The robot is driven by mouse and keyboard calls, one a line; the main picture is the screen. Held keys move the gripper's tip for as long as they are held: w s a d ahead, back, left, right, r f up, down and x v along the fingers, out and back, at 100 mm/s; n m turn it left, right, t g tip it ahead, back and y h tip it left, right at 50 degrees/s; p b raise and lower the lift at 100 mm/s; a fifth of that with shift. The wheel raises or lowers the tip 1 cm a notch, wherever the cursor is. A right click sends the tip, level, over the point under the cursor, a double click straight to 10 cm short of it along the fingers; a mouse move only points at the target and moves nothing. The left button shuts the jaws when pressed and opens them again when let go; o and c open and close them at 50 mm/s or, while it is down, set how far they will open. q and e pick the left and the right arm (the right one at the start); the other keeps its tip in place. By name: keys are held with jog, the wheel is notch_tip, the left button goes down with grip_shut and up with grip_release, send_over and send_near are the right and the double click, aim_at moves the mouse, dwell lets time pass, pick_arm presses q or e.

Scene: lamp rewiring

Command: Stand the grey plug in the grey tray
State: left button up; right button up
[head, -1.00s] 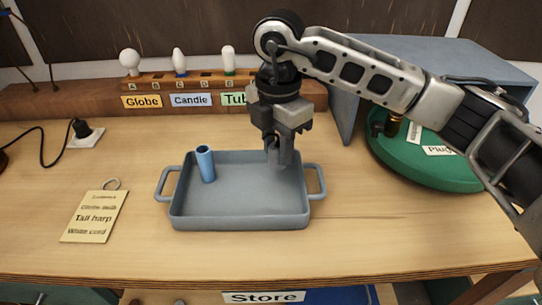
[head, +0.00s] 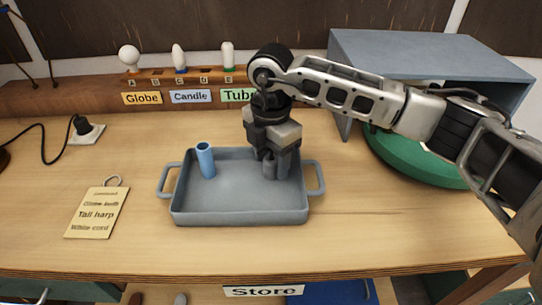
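The grey tray (head: 240,212) lies flat on the workbench, with a handle at each end. My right gripper (head: 276,172) points down inside the tray's right rear part, with its fingertips close to the tray floor. Grey shapes show at the fingertips, but I cannot tell a grey plug from the fingers there. I cannot tell whether the fingers are closed on anything. No grey plug shows clearly elsewhere. A blue cylinder (head: 206,162) stands upright in the left rear of the tray. My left gripper is out of view.
A bulb rack (head: 190,76) with Globe, Candle and Tube labels stands behind. A tag card (head: 97,213) lies at left, and a white socket (head: 88,134) with a black plug is behind it. A green round tray (head: 405,153) and grey shelf (head: 430,55) are at right.

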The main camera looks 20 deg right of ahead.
aim_at(271, 159)
jog(key=shift+r, duration=0.15)
notch_tip(271, 159, up, 12)
jog(key=b, duration=0.1)
dwell(0.5)
dwell(0.3)
